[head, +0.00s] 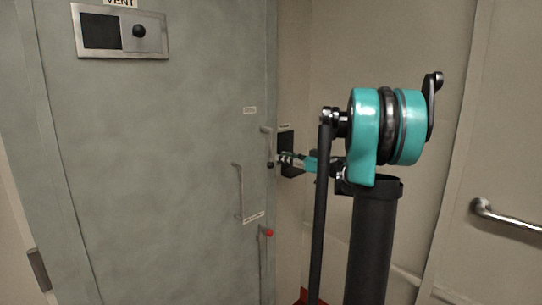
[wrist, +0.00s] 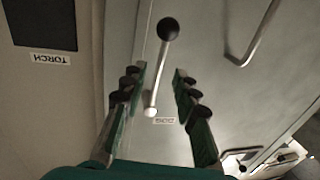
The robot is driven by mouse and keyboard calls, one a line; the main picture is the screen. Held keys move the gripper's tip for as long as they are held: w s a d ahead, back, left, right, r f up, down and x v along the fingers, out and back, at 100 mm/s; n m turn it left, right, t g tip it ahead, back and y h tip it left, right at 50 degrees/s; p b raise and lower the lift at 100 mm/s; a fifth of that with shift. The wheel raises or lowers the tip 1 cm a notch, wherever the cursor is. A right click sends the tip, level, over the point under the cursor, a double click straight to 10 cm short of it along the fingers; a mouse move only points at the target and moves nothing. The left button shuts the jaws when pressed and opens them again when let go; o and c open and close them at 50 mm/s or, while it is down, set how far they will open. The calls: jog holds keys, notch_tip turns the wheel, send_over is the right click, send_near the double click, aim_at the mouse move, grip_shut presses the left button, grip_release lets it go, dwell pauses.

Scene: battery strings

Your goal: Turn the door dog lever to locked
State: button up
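The dog lever (head: 268,146) is on the grey door (head: 160,160) near its right edge in the head view, hanging down to a black knob. In the wrist view, which looks upside down, the lever (wrist: 157,75) runs from its pale pivot end to the black knob (wrist: 168,29). A small label (wrist: 165,120) reading DOG sits by the pivot. My gripper (head: 285,159) is by the knob in the head view. In the wrist view my gripper (wrist: 159,74) is open, with the lever showing between its two fingers. I cannot tell whether a finger touches it.
A black panel (wrist: 43,24) labelled TORCH is on the wall beside the door. A long pull handle (head: 238,190) is left of the lever. A red-knobbed lever (head: 267,233) is below. A vent plate (head: 120,32) is high on the door. A grab rail (head: 508,220) is at right.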

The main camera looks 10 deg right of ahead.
jog(key=x, duration=0.6)
jog(key=shift+w+a, duration=0.2)
jog(key=shift+a, duration=0.1)
jog(key=shift+c, duration=0.6)
grip_shut()
